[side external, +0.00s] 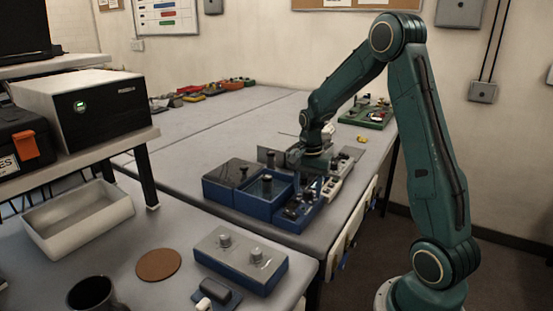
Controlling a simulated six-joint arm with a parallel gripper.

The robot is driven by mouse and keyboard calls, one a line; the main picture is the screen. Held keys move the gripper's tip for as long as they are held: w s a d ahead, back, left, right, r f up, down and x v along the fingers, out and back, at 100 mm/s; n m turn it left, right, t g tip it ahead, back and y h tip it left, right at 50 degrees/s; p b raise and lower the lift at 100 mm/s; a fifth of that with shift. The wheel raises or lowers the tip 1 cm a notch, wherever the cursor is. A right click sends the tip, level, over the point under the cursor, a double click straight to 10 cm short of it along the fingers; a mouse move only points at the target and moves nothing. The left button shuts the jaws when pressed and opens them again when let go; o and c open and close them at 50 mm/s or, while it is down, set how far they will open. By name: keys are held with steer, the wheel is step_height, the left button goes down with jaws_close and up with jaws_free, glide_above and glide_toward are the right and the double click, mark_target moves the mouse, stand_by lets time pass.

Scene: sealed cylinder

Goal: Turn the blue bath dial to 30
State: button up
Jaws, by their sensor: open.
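A blue, box-like bath (243,198) stands on the grey bench, with a dark post standing up in its recessed part. A smaller blue unit (296,214) with dark knobs on top adjoins its right side. The blue bath dial is too small to tell apart from these knobs, and its setting cannot be read. My gripper (312,177) is pointed down just above and behind the smaller blue unit. It is open, and its fingers are dark and hard to make out. I cannot tell whether they touch anything.
A green board (366,118) lies behind my gripper. The far bench's middle is clear.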

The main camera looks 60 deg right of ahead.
mark_target(307, 193)
step_height(307, 193, up, 14)
steer(key=shift+f, duration=0.2)
stand_by(0.4)
steer(key=s+a+r+n+t, duration=0.1)
steer(key=s+a+r+n, duration=0.25)
steer(key=a, duration=0.35)
steer(key=s+a+r+n+t, duration=0.1)
steer(key=s+a+r+n, duration=0.1)
steer(key=s+a+n, duration=0.3)
steer(key=s+a+f+n+t, duration=0.2)
steer(key=s+a+n+t, duration=0.1)
steer(key=s+a+n, duration=0.4)
steer(key=shift+s+a+t, duration=0.3)
steer(key=shift+s+a, duration=0.55)
steer(key=shift+a, duration=0.4)
